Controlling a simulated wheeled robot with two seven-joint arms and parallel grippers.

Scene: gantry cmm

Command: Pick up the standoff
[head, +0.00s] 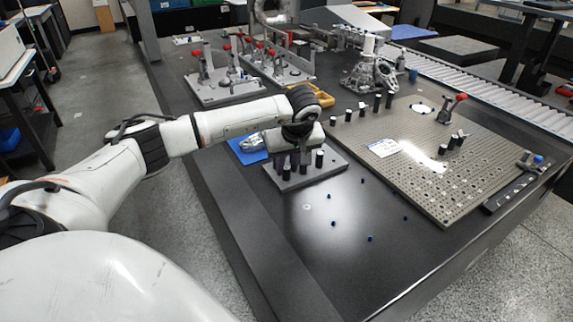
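Several dark standoffs with pale tops, such as this one (319,159), stand upright on a small grey base block (311,178) near the middle of the table. My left gripper (292,163) points down over this block, among the standoffs. Its fingers are small and dark and blend with the standoffs. I cannot tell whether they are open or shut, or whether one is between them. More dark standoffs (376,103) stand along the left edge of the perforated plate (462,180), and a few (452,142) stand farther right on it. My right gripper is not in view.
Small blue pieces (370,239) lie scattered on the black table in front of the block. A blue mat (246,157) is left of it. Fixtures with red-handled clamps (227,78), a metal casting (366,77) and a roller conveyor (470,83) are behind. The front tabletop is mostly clear.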

